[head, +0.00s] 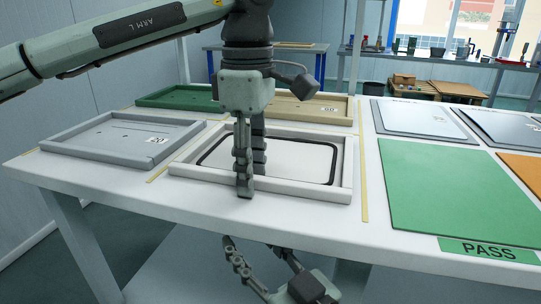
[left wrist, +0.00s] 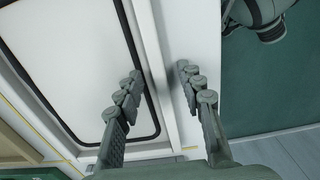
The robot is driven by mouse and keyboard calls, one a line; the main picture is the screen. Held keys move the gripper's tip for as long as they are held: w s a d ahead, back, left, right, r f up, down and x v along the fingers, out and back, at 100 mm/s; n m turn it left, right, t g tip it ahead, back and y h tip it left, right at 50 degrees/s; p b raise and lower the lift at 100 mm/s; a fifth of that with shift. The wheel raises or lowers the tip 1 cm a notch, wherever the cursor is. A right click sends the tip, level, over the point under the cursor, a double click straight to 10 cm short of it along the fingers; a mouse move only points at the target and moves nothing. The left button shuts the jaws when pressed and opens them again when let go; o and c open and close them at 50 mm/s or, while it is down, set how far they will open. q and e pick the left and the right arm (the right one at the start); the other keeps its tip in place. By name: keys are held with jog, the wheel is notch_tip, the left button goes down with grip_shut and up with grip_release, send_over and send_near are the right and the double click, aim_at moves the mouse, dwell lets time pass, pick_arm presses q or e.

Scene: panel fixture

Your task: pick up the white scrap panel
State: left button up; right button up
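A white panel (head: 290,158) with a rounded black outline lies inside a white raised frame (head: 325,190) on the table. The panel fills the left part of the left wrist view (left wrist: 70,50). My left gripper (head: 252,184) points down at the frame's front rim. One finger is over the panel side and the other outside the rim; contact cannot be told. My right gripper (head: 257,248) is open and empty, low in front of the table edge.
A grey tray marked 20 (head: 120,140) is at left; green (head: 180,97) and tan (head: 310,108) trays stand behind. At right are stacked pale panels (head: 410,117), a green panel (head: 450,185) by the PASS label (head: 488,250), and an orange panel (head: 524,166).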

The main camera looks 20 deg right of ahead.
pick_arm(q)
grip_shut()
jog(key=shift+r, duration=0.1)
dwell(0.5)
